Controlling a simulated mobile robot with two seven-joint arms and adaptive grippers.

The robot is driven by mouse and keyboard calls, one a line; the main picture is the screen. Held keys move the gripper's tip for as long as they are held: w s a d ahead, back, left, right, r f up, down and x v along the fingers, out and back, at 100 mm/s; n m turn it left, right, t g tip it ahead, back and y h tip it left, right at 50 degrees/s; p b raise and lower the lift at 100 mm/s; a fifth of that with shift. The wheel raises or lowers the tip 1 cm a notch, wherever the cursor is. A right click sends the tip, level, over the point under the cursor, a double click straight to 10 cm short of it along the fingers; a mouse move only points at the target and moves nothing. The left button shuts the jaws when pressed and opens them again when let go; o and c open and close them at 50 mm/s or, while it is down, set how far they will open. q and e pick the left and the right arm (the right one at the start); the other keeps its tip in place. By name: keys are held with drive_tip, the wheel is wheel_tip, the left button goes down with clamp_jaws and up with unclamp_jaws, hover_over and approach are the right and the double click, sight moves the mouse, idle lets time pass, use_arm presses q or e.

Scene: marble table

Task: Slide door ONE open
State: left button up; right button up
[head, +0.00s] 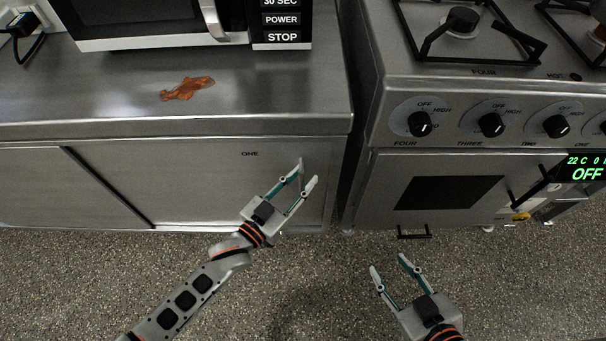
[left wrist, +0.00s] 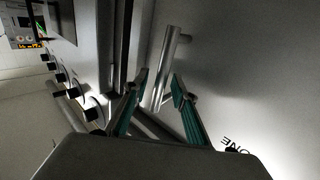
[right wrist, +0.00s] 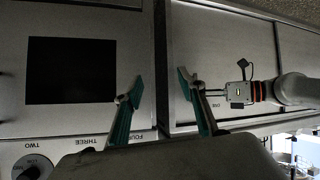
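Door ONE (head: 200,175) is the grey metal panel marked "ONE" under the counter. Its left edge overlaps the neighbouring panel. In the left wrist view, a silver bar handle (left wrist: 170,48) stands on the door, with the label near the lower right. My left gripper (head: 308,170) is open at the door's right side. In the left wrist view its fingertips (left wrist: 160,76) lie on either side of the handle; I cannot tell whether they touch it. My right gripper (head: 388,262) is open and empty, low in front of the oven.
The metal counter (head: 290,100) carries a microwave (head: 150,25) and a strip of bacon-like food (head: 187,88). The stove with knobs and an oven door (head: 375,210) stands close on the right, past a narrow dark gap. The speckled floor (head: 100,270) is clear.

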drive_tip(key=shift+s, duration=0.1)
use_arm(q)
clamp_jaws()
drive_tip(key=shift+s, duration=0.1)
drive_tip(key=shift+a, duration=0.2)
drive_tip(key=a+p, duration=0.1)
drive_tip(key=a, duration=1)
drive_tip(key=shift+a+r+p, duration=0.15)
drive_tip(key=shift+a+p, duration=0.1)
drive_tip(key=shift+p, duration=0.05)
drive_tip(key=b, duration=0.6)
approach(134, 167)
drive_tip(key=shift+x, duration=2.1)
use_arm(e)
drive_tip(key=shift+m+t+y, duration=0.4)
drive_tip(key=shift+m+y, duration=0.2)
drive_tip(key=shift+y, duration=0.1)
drive_tip(key=shift+w+a+r, duration=0.25)
drive_tip(key=shift+a+r, duration=0.15)
drive_tip(key=shift+a, duration=0.4)
drive_tip(key=shift+w+a+r, duration=0.25)
drive_tip(key=shift+a+r, duration=0.15)
drive_tip(key=shift+a, duration=0.4)
drive_tip(key=shift+w+a+r, duration=0.25)
drive_tip(key=shift+a+r, duration=0.15)
drive_tip(key=shift+a, duration=0.4)
